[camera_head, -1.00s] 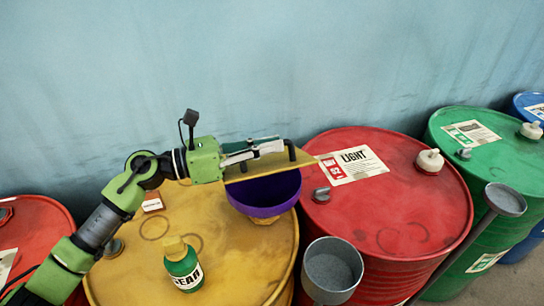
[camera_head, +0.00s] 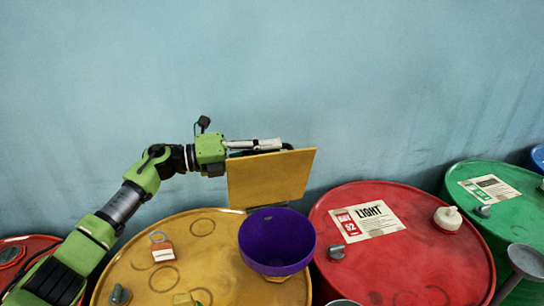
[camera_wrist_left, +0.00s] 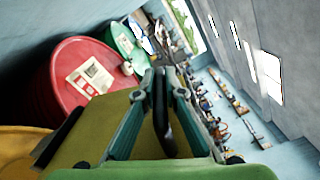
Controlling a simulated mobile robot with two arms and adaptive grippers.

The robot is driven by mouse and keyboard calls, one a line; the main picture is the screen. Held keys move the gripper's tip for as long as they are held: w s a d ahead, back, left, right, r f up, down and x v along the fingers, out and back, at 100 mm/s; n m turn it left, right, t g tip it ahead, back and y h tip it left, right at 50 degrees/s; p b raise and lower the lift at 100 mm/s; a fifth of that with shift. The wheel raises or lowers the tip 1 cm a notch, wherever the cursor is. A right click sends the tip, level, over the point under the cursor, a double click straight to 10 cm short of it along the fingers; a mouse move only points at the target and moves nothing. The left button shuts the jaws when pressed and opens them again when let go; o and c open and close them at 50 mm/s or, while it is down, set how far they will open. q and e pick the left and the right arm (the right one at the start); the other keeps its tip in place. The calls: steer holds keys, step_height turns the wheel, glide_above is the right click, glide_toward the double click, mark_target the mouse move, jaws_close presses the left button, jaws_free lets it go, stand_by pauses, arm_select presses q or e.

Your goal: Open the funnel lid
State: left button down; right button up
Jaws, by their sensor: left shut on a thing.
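The purple funnel (camera_head: 277,241) stands on the yellow drum with its bowl uncovered toward me. Its yellow square lid (camera_head: 270,180) is tilted up, nearly upright, behind the bowl. My left gripper (camera_head: 284,147) is at the lid's top edge and shut on the lid's dark handle. In the left wrist view, the fingers of the left gripper (camera_wrist_left: 160,95) close around the dark handle (camera_wrist_left: 162,120), with the lid (camera_wrist_left: 105,125) beside them. My right gripper is in neither view.
The yellow drum (camera_head: 215,262) carries a padlock-like tag (camera_head: 162,250). The blue wall (camera_head: 300,70) is close behind.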

arm_select(q)
steer(key=shift+w+a+n, duration=0.25)
steer(key=shift+w+n, duration=0.25)
steer(key=shift+w, duration=0.25)
steer(key=c, duration=2.1)
jaws_free()
steer(key=v, duration=1.2)
